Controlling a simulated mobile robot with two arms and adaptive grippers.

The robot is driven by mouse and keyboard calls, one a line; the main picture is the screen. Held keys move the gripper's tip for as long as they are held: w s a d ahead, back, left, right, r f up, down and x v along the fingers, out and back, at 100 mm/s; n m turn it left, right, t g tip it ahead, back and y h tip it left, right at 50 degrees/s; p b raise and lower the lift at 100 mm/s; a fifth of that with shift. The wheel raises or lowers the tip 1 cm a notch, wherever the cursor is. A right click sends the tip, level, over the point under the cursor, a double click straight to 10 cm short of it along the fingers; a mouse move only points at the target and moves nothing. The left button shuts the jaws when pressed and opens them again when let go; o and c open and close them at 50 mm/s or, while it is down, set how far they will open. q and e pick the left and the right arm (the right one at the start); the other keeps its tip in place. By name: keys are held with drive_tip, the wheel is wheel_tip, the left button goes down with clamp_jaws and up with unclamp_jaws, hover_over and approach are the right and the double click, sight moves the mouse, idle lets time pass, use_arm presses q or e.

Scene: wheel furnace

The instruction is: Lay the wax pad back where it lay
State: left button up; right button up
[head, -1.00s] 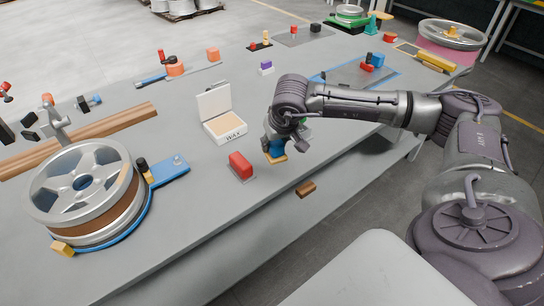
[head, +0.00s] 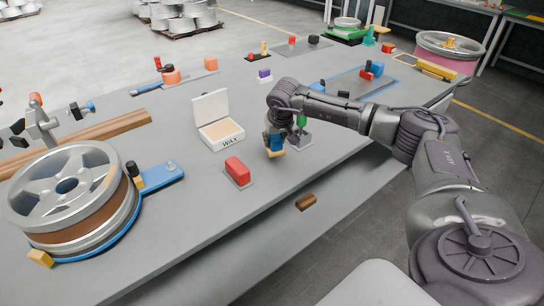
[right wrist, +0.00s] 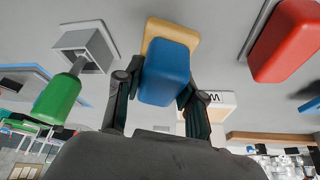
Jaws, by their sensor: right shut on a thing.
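The wax pad is a blue block (head: 275,143) on a tan base (head: 277,153). My right gripper (head: 275,135) is shut on its blue part and holds it with the tan side down, low over the grey table. I cannot tell whether it touches the table. In the right wrist view the blue block (right wrist: 165,72) sits between my right gripper's fingers (right wrist: 160,92), with the tan base (right wrist: 176,30) beyond. The open white wax box (head: 222,136) stands to the left of the pad. My left gripper is not in view.
A red block (head: 237,168) on a grey plate lies front-left of the pad. A green-handled thing on a grey base (head: 301,122) stands close on the right. A wheel (head: 70,190) fills the left. A brown piece (head: 306,202) lies below the table's near edge.

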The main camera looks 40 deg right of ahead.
sight(272, 149)
drive_tip(key=shift+w+a+f, duration=0.2)
drive_tip(key=shift+w+f, duration=0.1)
drive_tip(key=shift+w, duration=0.05)
drive_tip(key=shift+f, duration=0.15)
drive_tip(key=shift+f+b, duration=1.55)
drive_tip(key=shift+f, duration=0.25)
drive_tip(key=shift+f, duration=0.2)
drive_tip(key=o, duration=1)
drive_tip(key=shift+r, duration=0.1)
